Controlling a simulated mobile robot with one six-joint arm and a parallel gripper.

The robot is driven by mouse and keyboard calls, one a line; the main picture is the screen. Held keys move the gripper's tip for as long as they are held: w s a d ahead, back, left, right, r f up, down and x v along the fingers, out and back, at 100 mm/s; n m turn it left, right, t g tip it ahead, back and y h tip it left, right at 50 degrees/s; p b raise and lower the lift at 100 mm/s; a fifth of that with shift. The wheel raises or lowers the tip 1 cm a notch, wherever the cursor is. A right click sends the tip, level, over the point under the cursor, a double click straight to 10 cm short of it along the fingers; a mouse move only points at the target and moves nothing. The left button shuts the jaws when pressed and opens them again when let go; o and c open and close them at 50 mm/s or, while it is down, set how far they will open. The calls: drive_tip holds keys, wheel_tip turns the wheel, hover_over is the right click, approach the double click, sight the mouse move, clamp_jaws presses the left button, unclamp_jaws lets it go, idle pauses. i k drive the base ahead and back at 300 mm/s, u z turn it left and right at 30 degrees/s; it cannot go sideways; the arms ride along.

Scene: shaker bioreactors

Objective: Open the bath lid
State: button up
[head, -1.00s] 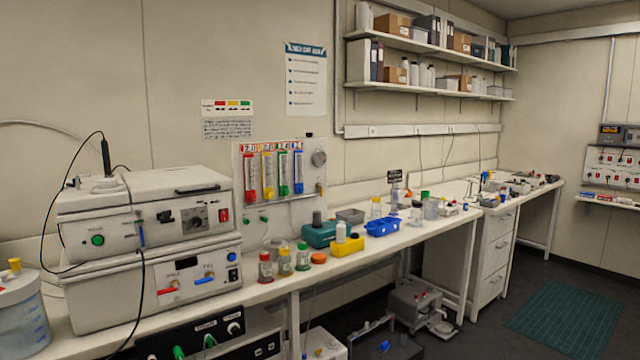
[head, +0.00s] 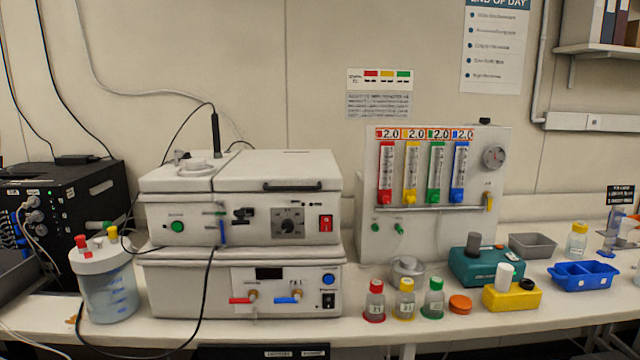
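The bath (head: 160,222) is the upper white box unit on the bench, left of centre in the head view. Its front has a green button, a dark dial and a red switch. Its lid (head: 280,168) lies flat and closed on top, with a dark handle (head: 292,186) along the front edge. A smaller top section (head: 178,174) to the left of the lid carries a round white cap and an upright black probe with a cable. The bath stands on a second white unit (head: 190,290) with red and blue levers. My gripper is not in view.
A white-lidded container (head: 108,290) and a black box (head: 75,200) stand left. A flowmeter panel (head: 480,210) stands right. Several capped bottles (head: 405,300), a yellow block (head: 512,298) and a blue tray (head: 583,276) sit on the bench (head: 460,325). Loose cables hang in front of the units.

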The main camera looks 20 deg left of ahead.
sight(253, 170)
drive_tip(key=u, duration=0.3)
drive_tip(key=i, duration=0.75)
drive_tip(key=u, duration=0.3)
drive_tip(key=k, duration=0.9)
drive_tip(key=u, duration=0.2)
drive_tip(key=i, duration=0.9)
drive_tip(key=z, duration=0.05)
